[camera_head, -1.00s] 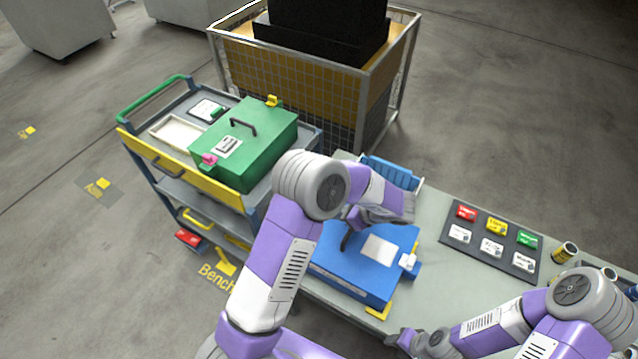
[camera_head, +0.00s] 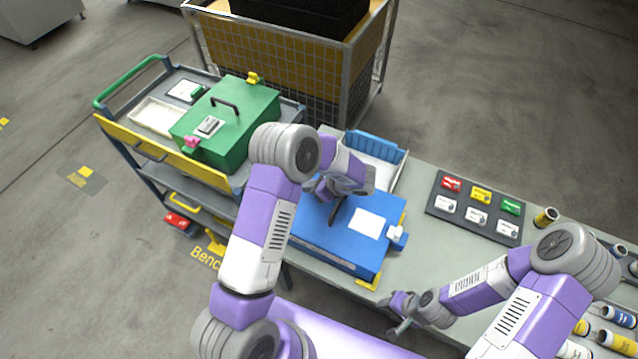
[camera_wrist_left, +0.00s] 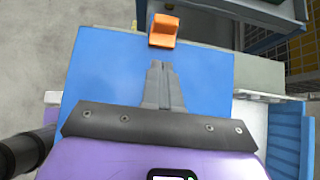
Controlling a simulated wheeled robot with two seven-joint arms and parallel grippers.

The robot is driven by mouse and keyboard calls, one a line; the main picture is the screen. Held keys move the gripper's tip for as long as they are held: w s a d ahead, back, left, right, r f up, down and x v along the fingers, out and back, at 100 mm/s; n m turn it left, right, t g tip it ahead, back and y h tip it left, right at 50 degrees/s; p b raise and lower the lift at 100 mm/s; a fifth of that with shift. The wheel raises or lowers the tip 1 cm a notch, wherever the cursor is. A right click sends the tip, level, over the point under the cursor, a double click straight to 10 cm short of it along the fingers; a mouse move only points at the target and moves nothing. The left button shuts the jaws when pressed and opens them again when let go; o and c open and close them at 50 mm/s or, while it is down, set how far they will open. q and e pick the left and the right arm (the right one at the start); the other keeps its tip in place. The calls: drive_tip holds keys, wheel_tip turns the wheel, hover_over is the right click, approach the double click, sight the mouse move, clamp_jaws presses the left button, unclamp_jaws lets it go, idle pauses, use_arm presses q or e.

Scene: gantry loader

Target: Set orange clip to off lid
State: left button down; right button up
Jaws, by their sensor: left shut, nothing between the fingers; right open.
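The orange clip (camera_wrist_left: 163,30) sits at the far edge of the blue lid (camera_wrist_left: 95,75) in the left wrist view. In the head view my left arm hides it, and the blue box (camera_head: 335,243) shows below that arm. My left gripper (camera_head: 310,186) is over the lid. In the left wrist view its fingers (camera_wrist_left: 157,68) are shut and empty, pointing at the clip with a small gap in the picture. A white clip (camera_head: 396,233) is on the box's right side. My right gripper (camera_head: 393,315) is open and empty by the bench's front edge.
A green box (camera_head: 228,135) with yellow and pink clips stands on the cart (camera_head: 150,85) at left. A blue-ended tray (camera_head: 375,147) lies behind the blue box. A dark panel with labelled tiles (camera_head: 478,207) and several cans (camera_head: 545,216) are to the right.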

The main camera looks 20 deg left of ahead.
use_arm(q)
drive_tip(key=a, duration=0.2)
drive_tip(key=a+f, duration=0.1)
drive_tip(key=a+p, duration=0.1)
drive_tip(key=a, duration=0.1)
drive_tip(key=shift+w+a+f, duration=0.25)
drive_tip(key=shift+a+f, duration=0.05)
drive_tip(key=shift+a, duration=0.05)
drive_tip(key=shift+w+a+b, duration=0.1)
drive_tip(key=shift+a+b, duration=0.45)
drive_tip(key=shift+a, duration=0.9)
drive_tip(key=d, duration=0.3)
drive_tip(key=d+b, duration=0.1)
drive_tip(key=d, duration=0.1)
drive_tip(key=shift+r, duration=0.25)
drive_tip(key=v, duration=0.9)
drive_tip(key=shift+s, duration=0.25)
